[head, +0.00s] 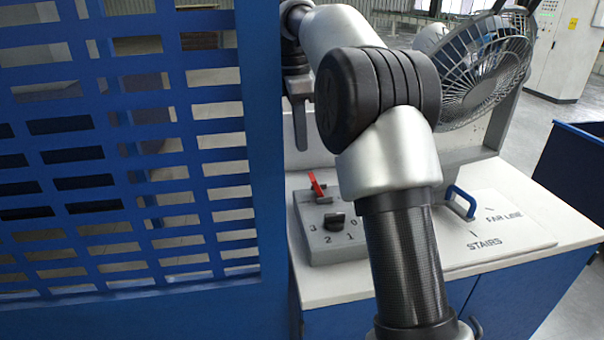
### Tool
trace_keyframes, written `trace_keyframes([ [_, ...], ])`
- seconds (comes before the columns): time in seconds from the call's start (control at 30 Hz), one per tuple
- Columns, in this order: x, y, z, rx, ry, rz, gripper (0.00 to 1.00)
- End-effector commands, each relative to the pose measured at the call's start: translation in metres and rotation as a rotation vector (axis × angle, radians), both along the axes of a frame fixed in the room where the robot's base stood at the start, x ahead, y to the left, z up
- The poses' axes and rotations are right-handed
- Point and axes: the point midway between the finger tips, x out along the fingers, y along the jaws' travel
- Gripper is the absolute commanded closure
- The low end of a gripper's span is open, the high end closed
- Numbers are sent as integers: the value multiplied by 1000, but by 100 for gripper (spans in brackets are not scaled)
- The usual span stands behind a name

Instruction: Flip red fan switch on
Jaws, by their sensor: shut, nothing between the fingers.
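The red fan switch (316,184) is a small red lever on the back part of a grey control box (310,235). It sticks up tilted, its upper end leaning to the left. A black knob (335,220) with the numbers 3, 2, 1 and 0 around it sits in front of the lever. My arm hides the right part of the box.
A wire fan (480,75) stands at the back right. A blue handle (460,200) is on a white plate (505,222) marked FAR LINE and STAIRS. A blue slotted panel (125,150) blocks the left side. The white counter's front edge (335,288) is clear.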

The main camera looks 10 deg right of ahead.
Motion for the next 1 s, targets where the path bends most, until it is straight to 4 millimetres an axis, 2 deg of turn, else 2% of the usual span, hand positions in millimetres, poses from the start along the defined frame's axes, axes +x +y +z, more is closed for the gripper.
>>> trace_keyframes([
  [0.17,0,0,-3,0,0,-1,100],
  [0.27,-1,-1,-13,0,2,-1,100],
  [0.7,-1,-7,-85,1,1,-2,100],
  [0.83,-1,-8,-96,0,0,-2,100],
  [1.0,0,-8,-100,0,-1,-2,100],
])
